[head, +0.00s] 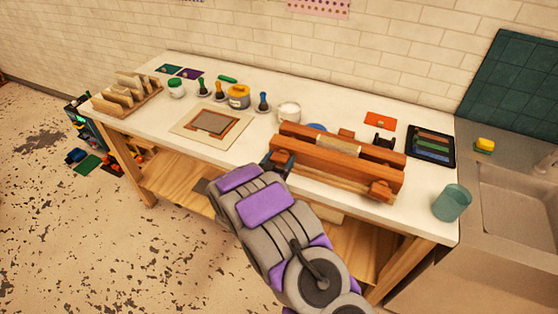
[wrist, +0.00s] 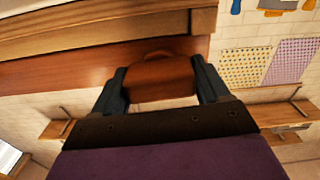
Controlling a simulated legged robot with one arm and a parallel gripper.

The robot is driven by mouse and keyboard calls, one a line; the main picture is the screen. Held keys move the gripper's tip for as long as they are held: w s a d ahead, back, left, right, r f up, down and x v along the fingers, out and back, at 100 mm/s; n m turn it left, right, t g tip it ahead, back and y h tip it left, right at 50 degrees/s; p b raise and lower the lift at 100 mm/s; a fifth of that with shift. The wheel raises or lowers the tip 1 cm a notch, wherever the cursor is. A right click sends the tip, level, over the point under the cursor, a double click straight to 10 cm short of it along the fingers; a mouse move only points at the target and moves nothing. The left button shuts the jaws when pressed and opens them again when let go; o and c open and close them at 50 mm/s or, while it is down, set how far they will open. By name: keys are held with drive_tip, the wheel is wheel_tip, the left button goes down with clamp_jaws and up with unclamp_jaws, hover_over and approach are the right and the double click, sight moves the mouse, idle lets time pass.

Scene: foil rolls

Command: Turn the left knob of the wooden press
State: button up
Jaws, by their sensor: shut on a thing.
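The wooden press (head: 338,163) stands on the right half of the white table, with reddish-brown beams and a pale roll across its top. Its left knob (head: 281,157) is a brown wooden block at the left front end, just past my gripper. My gripper (head: 275,163) reaches it from the front. In the wrist view the left knob (wrist: 160,78) sits between the two dark fingers of my gripper (wrist: 162,85), which are shut on it. The press beam (wrist: 60,68) lies behind the knob. A second knob (head: 381,190) is at the press's right front end.
The white table (head: 150,120) also holds a wooden frame (head: 212,124), a white pot (head: 289,111), several tools, a wooden rack (head: 127,95) and a dark tray (head: 431,145). A teal cup (head: 452,203) stands near the right front edge, beside the sink (head: 520,205).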

drive_tip(key=shift+m+b, duration=0.3)
drive_tip(key=shift+m, duration=0.9)
drive_tip(key=o, duration=1)
drive_tip(key=shift+a, duration=0.15)
drive_tip(key=shift+c, duration=0.2)
drive_tip(key=shift+s, duration=0.1)
drive_tip(key=p+v, duration=0.2)
drive_tip(key=v, duration=1.5)
drive_tip(key=shift+a, duration=0.1)
